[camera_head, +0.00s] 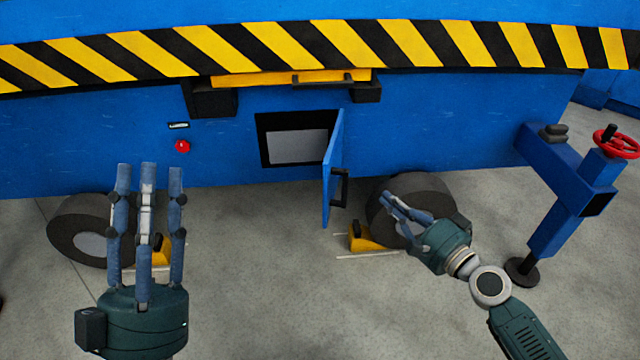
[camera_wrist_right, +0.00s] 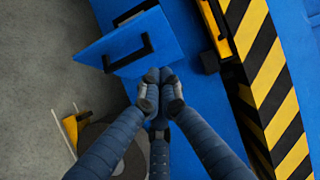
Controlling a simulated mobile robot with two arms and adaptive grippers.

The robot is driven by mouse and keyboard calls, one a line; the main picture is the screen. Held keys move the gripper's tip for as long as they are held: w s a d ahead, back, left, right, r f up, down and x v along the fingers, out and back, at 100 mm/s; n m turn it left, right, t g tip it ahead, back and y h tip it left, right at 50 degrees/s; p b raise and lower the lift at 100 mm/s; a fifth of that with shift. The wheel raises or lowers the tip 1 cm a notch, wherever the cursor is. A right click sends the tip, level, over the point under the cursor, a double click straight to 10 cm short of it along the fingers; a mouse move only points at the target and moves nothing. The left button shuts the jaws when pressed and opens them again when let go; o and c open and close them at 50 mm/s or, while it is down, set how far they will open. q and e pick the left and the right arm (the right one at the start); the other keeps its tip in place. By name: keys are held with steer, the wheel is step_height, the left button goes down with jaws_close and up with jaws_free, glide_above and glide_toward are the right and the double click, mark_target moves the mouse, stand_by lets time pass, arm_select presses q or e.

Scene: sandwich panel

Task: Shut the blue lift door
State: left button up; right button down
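The blue lift door (camera_head: 333,165) stands open, swung out from the right edge of a dark square opening (camera_head: 296,140) in the blue lift's side. A black handle (camera_head: 340,187) is on its right-hand face. In the right wrist view the door (camera_wrist_right: 112,52) and its handle (camera_wrist_right: 128,54) lie just beyond my fingertips. My right gripper (camera_head: 388,198) is to the right of the door, apart from it, its fingertips drawn together with nothing between them; they also show in the right wrist view (camera_wrist_right: 160,78). My left gripper (camera_head: 149,172) is open and empty, left of the opening.
A yellow-and-black striped edge (camera_head: 320,45) runs above the door, with a yellow bar and handle (camera_head: 325,80) below it. Wheels (camera_head: 80,232) with yellow chocks (camera_head: 365,238) stand below. A blue support leg with a red handwheel (camera_head: 615,142) is at right. A red button (camera_head: 182,146) is left.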

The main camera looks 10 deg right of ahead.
steer(key=a+r, duration=0.2)
steer(key=p, duration=0.2)
glide_toward(330, 159)
steer(key=w+d, duration=0.2)
steer(key=w, duration=0.2)
steer(key=a, duration=0.2)
steer(key=w+p, duration=0.1)
steer(key=shift+w+a+f+y, duration=0.1)
steer(key=shift+a+f+y, duration=0.25)
steer(key=shift+a+y, duration=0.05)
arm_select(q)
steer(key=w+f+g+y, duration=0.2)
steer(key=w+f+g, duration=0.4)
steer(key=f, duration=0.5)
steer(key=shift+a+f+g+y, duration=0.3)
steer(key=shift+f+g, duration=0.1)
steer(key=shift+g, duration=0.1)
arm_select(e)
steer(key=shift+a+f, duration=0.1)
steer(key=shift+a, duration=0.1)
arm_select(q)
steer(key=shift+w+a+r, duration=0.1)
steer(key=shift+a, duration=0.1)
arm_select(e)
steer(key=shift+w+a, duration=0.15)
steer(key=shift+a, duration=0.05)
